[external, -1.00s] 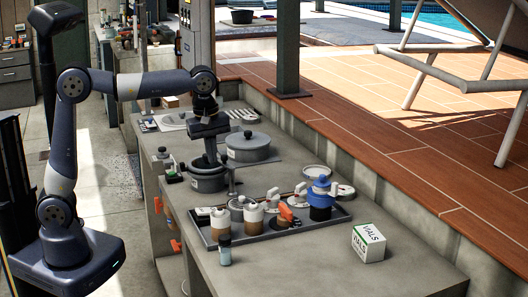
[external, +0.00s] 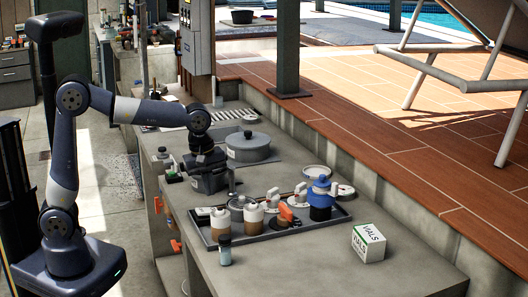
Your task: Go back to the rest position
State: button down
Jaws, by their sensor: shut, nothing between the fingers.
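My gripper (external: 207,168) is at the small dark pot (external: 212,186) near the left edge of the counter (external: 330,257). It points down and covers much of the pot. It is shut with nothing held. The fingertips are hard to make out against the pot, and I cannot tell whether they touch it. My arm reaches out bent from the left.
A wide lidded pot (external: 248,147) stands just behind. In front, a tray (external: 262,237) holds jars, a blue-topped container (external: 320,198) and an orange item (external: 286,212). A small bottle (external: 225,250) and a vials box (external: 369,242) stand nearby.

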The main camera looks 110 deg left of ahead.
jog(key=shift+f+b, duration=0.1)
jog(key=shift+b, duration=0.65)
jog(key=shift+r, duration=0.35)
jog(key=shift+s+d+r, duration=0.1)
jog(key=shift+d+r, duration=0.05)
jog(key=shift+r, duration=0.9)
jog(key=shift+s+d+r, duration=0.1)
jog(key=shift+r, duration=0.9)
jog(key=shift+f, duration=0.1)
jog(key=f, duration=0.4)
jog(key=shift+w+a+p, duration=0.15)
jog(key=shift+a+p, duration=0.05)
jog(key=shift+p, duration=0.1)
jog(key=shift+w+r+p, duration=0.1)
jog(key=shift+p, duration=0.95)
jog(key=shift+f+p, duration=0.2)
jog(key=shift+p, duration=1.05)
